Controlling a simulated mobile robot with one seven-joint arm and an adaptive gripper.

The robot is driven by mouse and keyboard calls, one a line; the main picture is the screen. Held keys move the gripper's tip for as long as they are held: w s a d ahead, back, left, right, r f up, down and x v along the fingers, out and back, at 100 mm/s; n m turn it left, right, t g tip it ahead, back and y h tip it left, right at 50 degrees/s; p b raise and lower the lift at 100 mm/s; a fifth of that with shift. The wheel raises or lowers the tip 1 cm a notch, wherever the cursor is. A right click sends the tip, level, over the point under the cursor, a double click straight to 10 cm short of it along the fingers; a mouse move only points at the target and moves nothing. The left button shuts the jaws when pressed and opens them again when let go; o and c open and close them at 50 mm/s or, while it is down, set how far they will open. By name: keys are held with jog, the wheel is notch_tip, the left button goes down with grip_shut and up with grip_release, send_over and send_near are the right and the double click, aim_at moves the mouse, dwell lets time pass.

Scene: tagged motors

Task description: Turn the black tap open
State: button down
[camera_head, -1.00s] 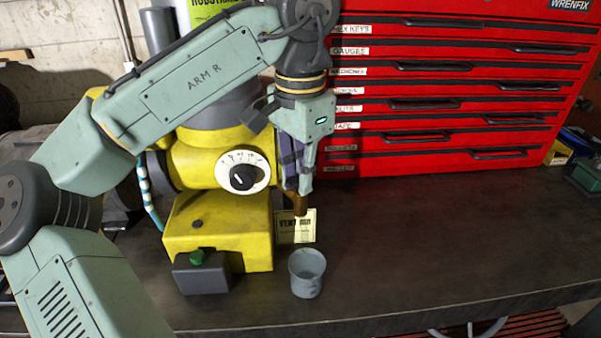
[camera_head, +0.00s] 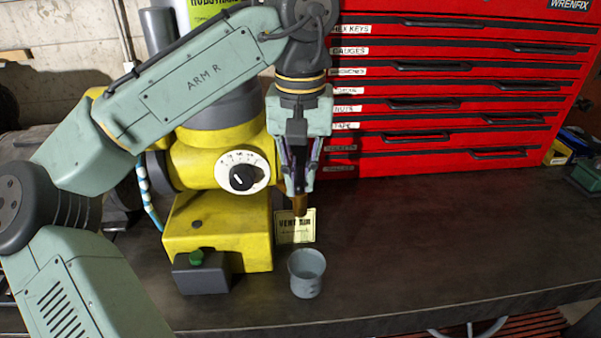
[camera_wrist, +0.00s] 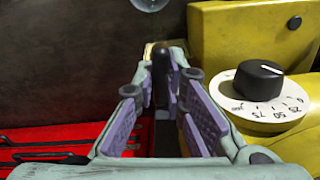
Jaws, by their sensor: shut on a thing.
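The black tap's handle (camera_wrist: 160,62) shows in the wrist view as a dark upright piece between my fingers. My gripper (camera_head: 298,185) points down at the right side of the yellow machine (camera_head: 218,225), and its purple-padded fingers (camera_wrist: 162,100) are shut on the tap handle. No flow from the spout is visible.
A grey cup (camera_head: 307,275) stands on the dark bench (camera_head: 430,240) below and in front of the spout. A black dial knob (camera_head: 242,177) is close left of my gripper. A yellow tag (camera_head: 297,232) hangs behind the spout. A red tool cabinet (camera_head: 440,90) stands behind.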

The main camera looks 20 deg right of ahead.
aim_at(300, 175)
jog(key=shift+w+n, duration=0.1)
jog(key=shift+n, duration=0.5)
jog(key=c, duration=1.6)
grip_release()
jog(key=shift+c, duration=0.2)
notch_tip(300, 175, up, 8)
jog(key=shift+f, duration=0.25)
